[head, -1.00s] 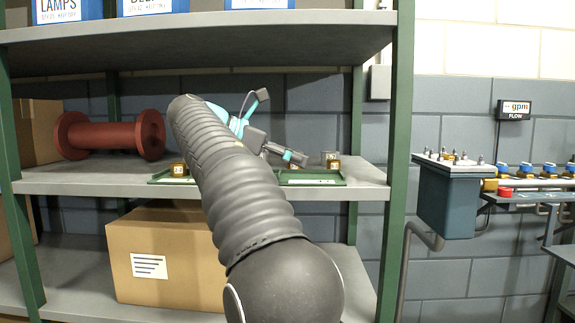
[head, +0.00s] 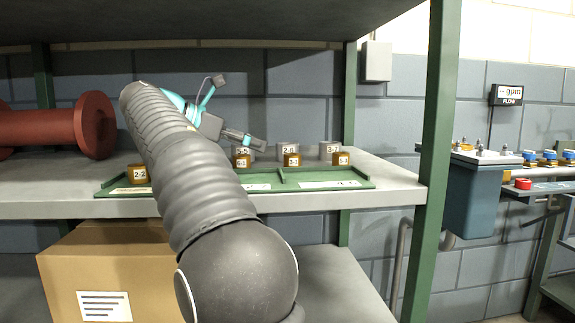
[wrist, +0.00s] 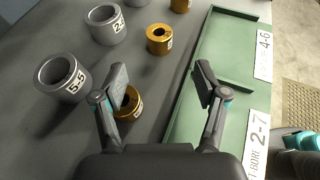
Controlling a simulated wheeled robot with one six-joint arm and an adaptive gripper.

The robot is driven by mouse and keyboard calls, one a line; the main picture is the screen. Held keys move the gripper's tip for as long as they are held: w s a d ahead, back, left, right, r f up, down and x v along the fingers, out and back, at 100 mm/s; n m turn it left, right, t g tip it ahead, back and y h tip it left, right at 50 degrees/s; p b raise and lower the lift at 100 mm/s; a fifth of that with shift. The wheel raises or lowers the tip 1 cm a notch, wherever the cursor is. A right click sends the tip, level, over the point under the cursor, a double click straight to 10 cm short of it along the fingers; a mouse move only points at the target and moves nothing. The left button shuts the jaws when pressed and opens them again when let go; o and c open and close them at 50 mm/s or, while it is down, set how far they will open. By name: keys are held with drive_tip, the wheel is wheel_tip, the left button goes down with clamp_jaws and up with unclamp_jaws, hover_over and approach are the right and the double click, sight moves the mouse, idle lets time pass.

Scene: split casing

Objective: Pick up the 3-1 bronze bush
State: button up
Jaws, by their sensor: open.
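Several small bronze bushes stand in a row on the shelf behind the green tray. The middle one (head: 292,160) seems to carry the 3-1 label, but the print is small. By its place beside the 2-8 grey ring, it appears as the bronze ring (wrist: 159,39) ahead of my gripper in the wrist view. A nearer bronze bush (head: 241,160) also shows in the wrist view (wrist: 131,106), partly hidden by the left finger. My gripper (wrist: 160,80) is open, with nothing held between its fingers, above the shelf and tray edge. In the head view it (head: 252,142) is left of the middle bush.
Grey rings 5-5 (wrist: 62,79), 2-8 (head: 289,148) and 3-7 (head: 330,150) stand behind the bronze bushes. The divided green tray (head: 365,181) lies along the shelf front, with a bronze 2-2 bush (head: 138,174) at its left. A green post (head: 440,150) stands at right.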

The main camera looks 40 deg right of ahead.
sight(288, 155)
drive_tip(key=b+x, duration=0.2)
drive_tip(key=x, duration=0.8)
drive_tip(key=shift+d+b, duration=0.25)
drive_tip(key=shift+b, duration=0.05)
drive_tip(key=shift+r, duration=0.1)
drive_tip(key=c, duration=1.3)
clamp_jaws()
drive_tip(key=shift+r, duration=0.1)
